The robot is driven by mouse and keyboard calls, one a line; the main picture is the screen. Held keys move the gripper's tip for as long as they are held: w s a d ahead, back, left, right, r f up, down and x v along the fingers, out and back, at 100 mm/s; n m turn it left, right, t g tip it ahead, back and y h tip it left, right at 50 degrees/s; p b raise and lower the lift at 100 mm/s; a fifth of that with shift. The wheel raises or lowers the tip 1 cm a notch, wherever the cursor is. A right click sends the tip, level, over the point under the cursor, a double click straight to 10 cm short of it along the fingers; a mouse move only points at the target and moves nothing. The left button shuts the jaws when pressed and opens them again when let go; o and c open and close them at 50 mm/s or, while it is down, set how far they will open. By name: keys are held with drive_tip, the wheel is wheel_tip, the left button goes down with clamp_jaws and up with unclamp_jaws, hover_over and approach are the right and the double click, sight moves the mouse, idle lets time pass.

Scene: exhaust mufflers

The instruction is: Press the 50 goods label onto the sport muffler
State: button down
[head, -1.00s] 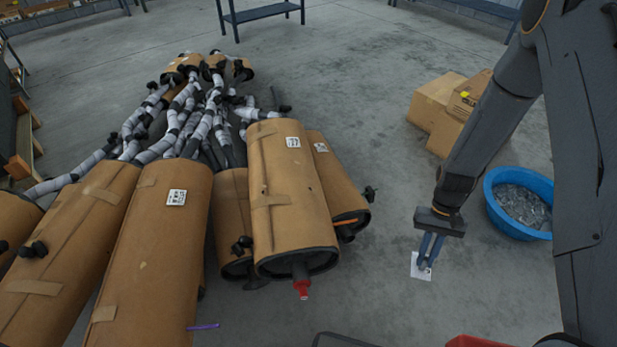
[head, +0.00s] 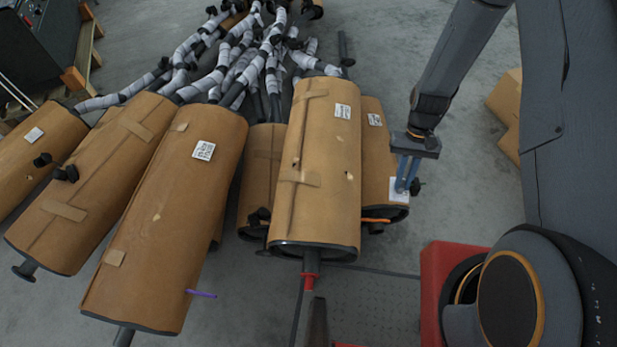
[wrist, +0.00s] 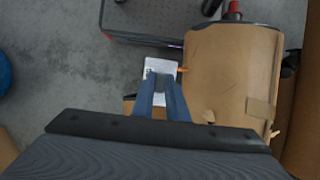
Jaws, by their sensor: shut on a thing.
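My gripper (head: 402,186) is shut on a white label (head: 398,196), which also shows between the blue fingers in the wrist view (wrist: 160,66). Several cardboard-wrapped mufflers lie in a row; I cannot tell which is the sport one. In the head view the label is in front of the lower right edge of the rightmost muffler (head: 378,150), and I cannot tell whether they touch. The larger muffler beside it (head: 335,190) has a white label near its top and a red-capped pipe; it also shows in the wrist view (wrist: 228,75).
A red box-like thing (head: 440,265) and a dark textured platform (head: 375,305) lie near my base. Wrapped pipes (head: 245,65) crowd behind the mufflers. Cardboard boxes (head: 505,100) stand at the right. Bare floor lies behind my arm.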

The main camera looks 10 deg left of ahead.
drive_tip(key=s+a+b, duration=0.3)
drive_tip(key=a+b, duration=0.4)
drive_tip(key=a, duration=0.5)
drive_tip(key=s+a+b, duration=0.4)
drive_tip(key=a+b, duration=0.3)
drive_tip(key=a, duration=0.5)
drive_tip(key=shift+n, duration=0.4)
drive_tip(key=shift+w+a+f+b, duration=0.1)
drive_tip(key=shift+f+b, duration=1.2)
drive_tip(key=shift+w+a+f+b, duration=0.1)
drive_tip(key=shift+f+b, duration=1.15)
drive_tip(key=shift+b, duration=0.05)
drive_tip(key=shift+f, duration=0.9)
drive_tip(key=shift+f+b, duration=0.3)
drive_tip(key=shift+f, duration=0.15)
drive_tip(key=shift+r, duration=0.2)
drive_tip(key=shift+r+p, duration=0.35)
drive_tip(key=shift+p, duration=0.4)
